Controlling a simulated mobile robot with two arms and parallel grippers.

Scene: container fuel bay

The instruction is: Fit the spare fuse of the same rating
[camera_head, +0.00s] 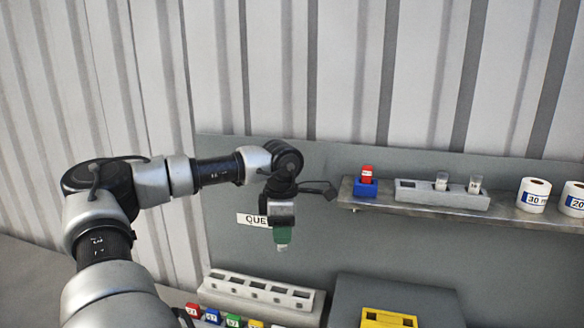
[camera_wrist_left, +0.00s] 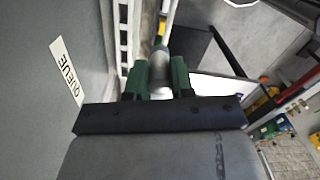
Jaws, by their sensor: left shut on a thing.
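My left gripper (camera_head: 282,240) points down in front of the grey back panel, right of the "QUEUE" label. In the wrist view its green fingers (camera_wrist_left: 161,78) are shut on a pale grey cylindrical fuse (camera_wrist_left: 159,58). The fuse's rating cannot be read. On the shelf a red fuse (camera_head: 367,171) stands in a blue holder (camera_head: 365,188). To its right is a light grey rack (camera_head: 420,195) holding two clear, pale fuses (camera_head: 441,181) (camera_head: 474,184). Below the gripper is a long pale rack (camera_head: 262,290) with several dark square slots. My right gripper is out of view.
The metal shelf (camera_head: 525,218) carries two label rolls, marked 30 (camera_head: 533,194) and 20 (camera_head: 573,199). Coloured numbered tags (camera_head: 213,316) line the low rack's front. A yellow block (camera_head: 387,319) stands before a dark grey box (camera_head: 400,292). The panel around the gripper is clear.

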